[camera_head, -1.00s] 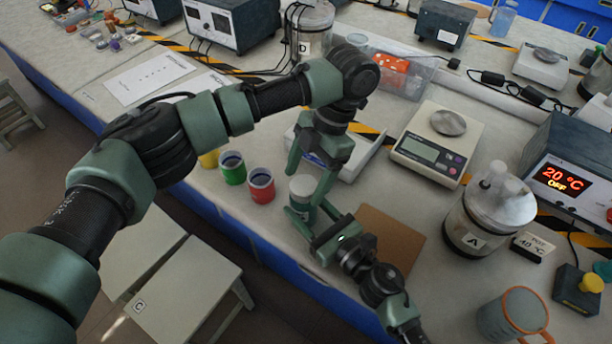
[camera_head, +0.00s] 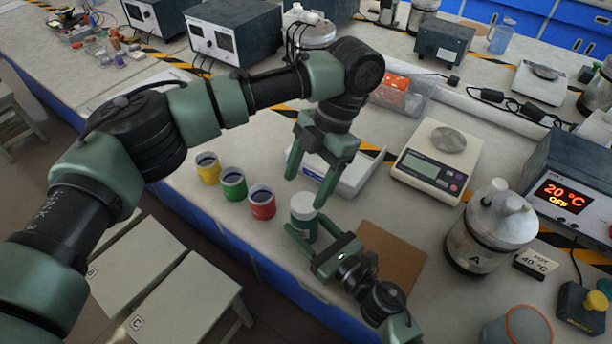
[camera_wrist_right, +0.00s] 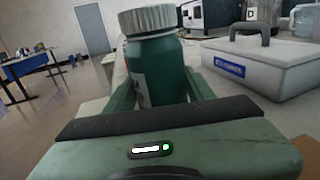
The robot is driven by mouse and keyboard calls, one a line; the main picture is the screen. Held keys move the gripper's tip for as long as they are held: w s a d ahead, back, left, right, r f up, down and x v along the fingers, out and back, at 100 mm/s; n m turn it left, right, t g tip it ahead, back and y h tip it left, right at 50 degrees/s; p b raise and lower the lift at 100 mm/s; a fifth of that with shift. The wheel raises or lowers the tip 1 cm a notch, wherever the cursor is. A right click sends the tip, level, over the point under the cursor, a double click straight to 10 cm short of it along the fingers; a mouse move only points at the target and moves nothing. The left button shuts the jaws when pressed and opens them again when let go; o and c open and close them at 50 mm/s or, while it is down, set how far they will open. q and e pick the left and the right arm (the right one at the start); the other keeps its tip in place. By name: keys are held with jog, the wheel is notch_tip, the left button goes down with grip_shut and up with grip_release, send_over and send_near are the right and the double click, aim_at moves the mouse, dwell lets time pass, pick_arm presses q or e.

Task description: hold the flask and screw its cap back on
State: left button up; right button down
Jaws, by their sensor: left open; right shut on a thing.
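The flask (camera_head: 303,228) is a dark green bottle standing upright near the front edge of the bench. Its ribbed pale grey cap (camera_head: 302,204) sits on top of the neck; I cannot tell how tightly. The right wrist view shows the flask (camera_wrist_right: 158,72) and the cap (camera_wrist_right: 148,19) close up. My right gripper (camera_head: 302,238) is shut on the flask body, one finger on each side. My left gripper (camera_head: 306,190) points down just above the cap, with its fingers open and nothing between them.
Red (camera_head: 262,203), green (camera_head: 233,184) and yellow (camera_head: 207,168) cups stand left of the flask. A white lidded box (camera_head: 350,176) lies behind, and a scale (camera_head: 436,163) is to the right. A brown board (camera_head: 400,255) lies beside my right arm.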

pick_arm(q)
jog(key=n, duration=0.5)
jog(key=shift+w+a+r+n, duration=0.1)
jog(key=shift+w+r+n, duration=0.05)
jog(key=shift+n, duration=0.25)
jog(key=n+h, duration=0.1)
jog(key=n, duration=0.3)
jog(key=shift+r+t, duration=0.15)
jog(key=shift+t, duration=0.25)
jog(key=n, duration=0.5)
jog(key=shift+r, duration=0.15)
jog(key=n, duration=0.4)
jog(key=shift+a+r+n+t+h, duration=0.1)
jog(key=shift+r+n+t+h, duration=0.1)
jog(key=shift+n+t+h, duration=0.15)
jog(key=n, duration=0.4)
jog(key=shift+r+h, duration=0.15)
jog(key=shift+h, duration=0.1)
jog(key=n, duration=0.4)
jog(key=shift+r+n+t, duration=0.25)
jog(key=shift+n, duration=0.1)
jog(key=n, duration=0.4)
jog(key=shift+a+r+n+h, duration=0.1)
jog(key=shift+r+n+h, duration=0.1)
jog(key=shift+n+h, duration=0.15)
jog(key=n, duration=0.6)
jog(key=shift+s+r+t+h, duration=0.3)
jog(key=shift+s+h, duration=0.05)
jog(key=shift+f, duration=0.1)
